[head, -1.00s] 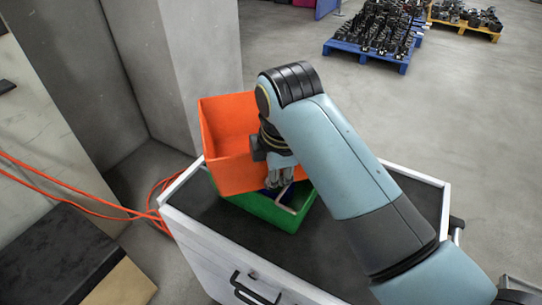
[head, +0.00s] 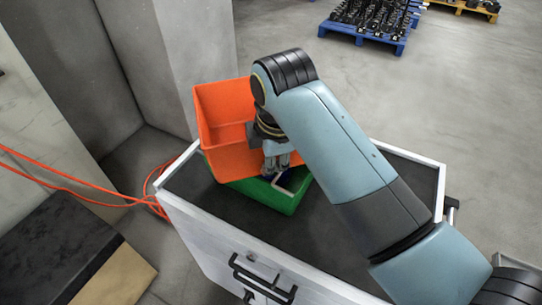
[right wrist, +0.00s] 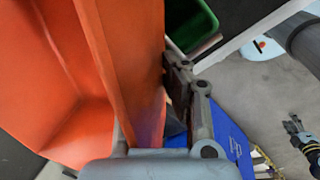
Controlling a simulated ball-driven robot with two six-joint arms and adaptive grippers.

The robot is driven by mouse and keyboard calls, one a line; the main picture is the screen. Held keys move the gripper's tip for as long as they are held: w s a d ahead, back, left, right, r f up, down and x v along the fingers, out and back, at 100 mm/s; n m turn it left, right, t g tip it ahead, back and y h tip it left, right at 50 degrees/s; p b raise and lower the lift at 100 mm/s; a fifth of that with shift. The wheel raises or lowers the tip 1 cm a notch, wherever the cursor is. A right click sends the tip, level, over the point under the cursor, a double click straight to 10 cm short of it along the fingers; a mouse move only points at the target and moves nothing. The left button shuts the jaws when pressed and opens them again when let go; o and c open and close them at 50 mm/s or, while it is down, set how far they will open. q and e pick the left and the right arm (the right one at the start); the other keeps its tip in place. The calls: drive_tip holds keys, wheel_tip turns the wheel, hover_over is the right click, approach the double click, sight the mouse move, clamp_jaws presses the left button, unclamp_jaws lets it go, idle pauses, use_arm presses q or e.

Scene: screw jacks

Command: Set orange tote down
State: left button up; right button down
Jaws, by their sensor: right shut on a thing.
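The orange tote (head: 224,105) is in the middle of the head view, over part of a green tote (head: 275,199) and tilted. I cannot tell whether the two touch. My right gripper (head: 277,163) is shut on the orange tote's near right wall. In the right wrist view the orange tote (right wrist: 60,80) fills the left side, with its wall between the fingers of my right gripper (right wrist: 160,100). The green tote shows there at the top (right wrist: 188,22).
The totes are over a white-edged cart with a dark top (head: 318,221), which has bare room in front and to the right. A grey pillar (head: 170,60) stands close behind on the left. Orange cables (head: 80,181) lie at left. A blue pallet (head: 366,36) of dark parts stands far back.

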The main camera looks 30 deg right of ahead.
drive_tip(key=shift+f, duration=0.1)
drive_tip(key=c, duration=1.4)
unclamp_jaws()
drive_tip(key=shift+f, duration=0.1)
drive_tip(key=shift+s, duration=0.1)
drive_tip(key=v, duration=0.8)
drive_tip(key=shift+w, duration=0.25)
drive_tip(key=shift+a, duration=0.1)
drive_tip(key=x, duration=0.7)
drive_tip(key=shift+f, duration=0.1)
